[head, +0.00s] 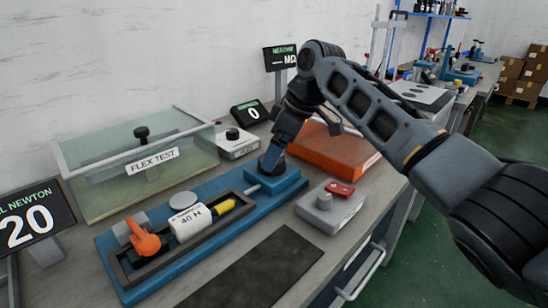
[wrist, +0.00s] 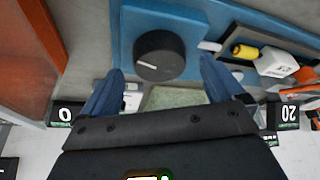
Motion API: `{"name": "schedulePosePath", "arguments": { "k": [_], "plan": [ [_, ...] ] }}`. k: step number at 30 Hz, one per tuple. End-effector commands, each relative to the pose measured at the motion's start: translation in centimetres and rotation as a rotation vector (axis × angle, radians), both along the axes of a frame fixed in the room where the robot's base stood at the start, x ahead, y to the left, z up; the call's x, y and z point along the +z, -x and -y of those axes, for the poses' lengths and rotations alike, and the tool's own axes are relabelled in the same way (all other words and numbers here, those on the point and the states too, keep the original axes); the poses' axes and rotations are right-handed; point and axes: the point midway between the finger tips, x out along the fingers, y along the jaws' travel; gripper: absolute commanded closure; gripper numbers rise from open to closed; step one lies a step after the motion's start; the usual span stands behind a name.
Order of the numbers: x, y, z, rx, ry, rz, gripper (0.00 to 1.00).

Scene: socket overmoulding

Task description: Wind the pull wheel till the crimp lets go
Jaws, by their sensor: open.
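The pull wheel (wrist: 160,56) is a dark round knob with a white line, on a blue block (head: 275,181) at the right end of the blue pull rig (head: 125,272). My gripper (wrist: 161,66) is open, with one finger on either side of the wheel and gaps showing; contact cannot be told. In the head view my gripper (head: 272,160) hides the wheel. An orange clamp (head: 146,242) is at the rig's left end. The newton display (head: 28,222) reads 20.
A clear flex test box (head: 95,185) stands behind the rig. A small display (head: 249,113) reads 0. An orange slab (head: 335,152) lies behind my gripper. A grey box with a red part (head: 328,208) sits right of the rig. A dark mat (head: 255,275) lies in front.

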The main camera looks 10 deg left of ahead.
Motion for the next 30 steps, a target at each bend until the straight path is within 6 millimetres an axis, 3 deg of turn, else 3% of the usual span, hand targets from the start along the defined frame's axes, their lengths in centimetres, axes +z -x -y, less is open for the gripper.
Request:
{"name": "schedulePosePath", "arguments": {
  "k": [6, 16, 30],
  "plan": [
    [-1.9, -0.2, -0.8, 0.0, 0.001, 0.0, 0.05],
    [-2.2, -0.2, -0.9, 0.0, -0.001, 0.001, 0.06],
    [-2.2, -0.2, -0.9, 0.0, -0.001, 0.0, 0.51]
  ]
}}
